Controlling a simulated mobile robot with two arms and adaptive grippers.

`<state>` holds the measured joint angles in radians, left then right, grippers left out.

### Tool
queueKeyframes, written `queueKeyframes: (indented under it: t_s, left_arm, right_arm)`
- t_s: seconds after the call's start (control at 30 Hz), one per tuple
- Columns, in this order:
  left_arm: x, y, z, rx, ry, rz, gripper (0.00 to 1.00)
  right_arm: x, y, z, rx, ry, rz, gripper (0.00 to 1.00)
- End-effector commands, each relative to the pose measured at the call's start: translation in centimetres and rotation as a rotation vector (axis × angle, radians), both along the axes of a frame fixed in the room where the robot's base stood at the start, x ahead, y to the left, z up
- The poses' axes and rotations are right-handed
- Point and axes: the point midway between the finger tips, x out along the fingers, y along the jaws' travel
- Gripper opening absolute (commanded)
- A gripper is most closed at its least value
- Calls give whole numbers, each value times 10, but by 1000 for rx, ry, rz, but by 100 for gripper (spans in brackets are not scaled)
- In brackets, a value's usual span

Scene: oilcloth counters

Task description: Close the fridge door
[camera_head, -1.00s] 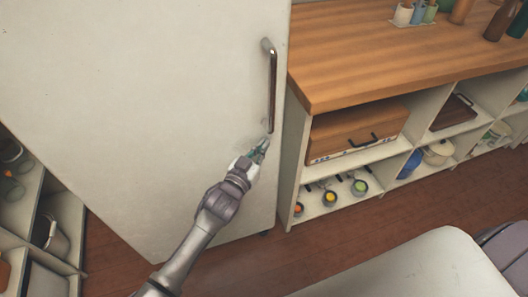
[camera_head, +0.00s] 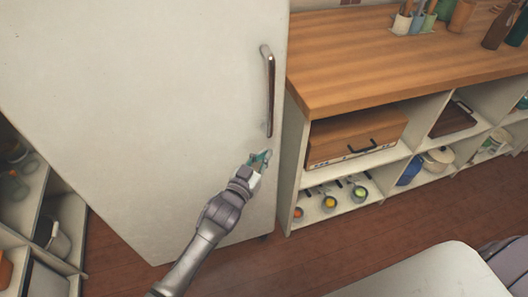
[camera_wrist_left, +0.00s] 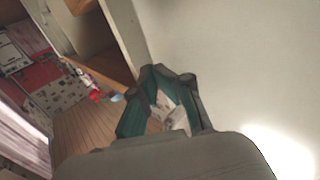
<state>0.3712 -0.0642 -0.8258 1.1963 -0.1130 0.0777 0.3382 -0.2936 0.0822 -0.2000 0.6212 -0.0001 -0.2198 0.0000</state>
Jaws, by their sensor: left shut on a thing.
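The white fridge door (camera_head: 150,110) fills the left half of the head view, with a dark, upright bar handle (camera_head: 270,95) near its right edge. Its right edge stands beside the wooden-topped counter; I cannot tell whether a gap is left behind the door. My left gripper (camera_head: 261,158), with teal fingers, is at the door's right side just below the handle. It is shut on a part of the door, but the exact part is hard to make out. In the left wrist view the fingers (camera_wrist_left: 165,105) are beside the pale door surface (camera_wrist_left: 235,60). My right gripper is not in view.
The counter (camera_head: 380,60) holds cups and bottles at the back; its open shelves hold a wooden box (camera_head: 355,135), pans and pots. Another shelf unit (camera_head: 65,215) is at the far left. Brown wooden floor (camera_head: 330,245) lies in front. A pale surface (camera_head: 430,275) is at bottom right.

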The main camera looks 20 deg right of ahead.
Motion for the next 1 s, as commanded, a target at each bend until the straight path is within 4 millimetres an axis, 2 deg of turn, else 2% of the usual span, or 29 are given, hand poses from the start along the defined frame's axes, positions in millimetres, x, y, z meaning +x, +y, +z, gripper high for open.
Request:
queueKeyframes:
  t_s: [0.2,0.27,0.5,0.67,0.87,0.93,1.0]
  left_arm:
    - [-36,0,-2,-2,5,-2,0]
    - [-47,1,-2,-1,6,-2,0]
    - [-88,1,-3,0,6,-2,0]
    - [-101,1,-2,2,4,-2,0]
    - [-103,1,-2,3,4,-2,0]
    - [-102,4,-9,12,16,5,0]
    - [-100,13,-27,38,50,24,0]
  right_arm:
    - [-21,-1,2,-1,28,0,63]
    - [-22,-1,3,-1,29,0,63]
    - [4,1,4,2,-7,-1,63]
    - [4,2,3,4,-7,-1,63]
    - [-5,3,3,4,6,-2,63]
    - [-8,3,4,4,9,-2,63]
    - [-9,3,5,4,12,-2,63]
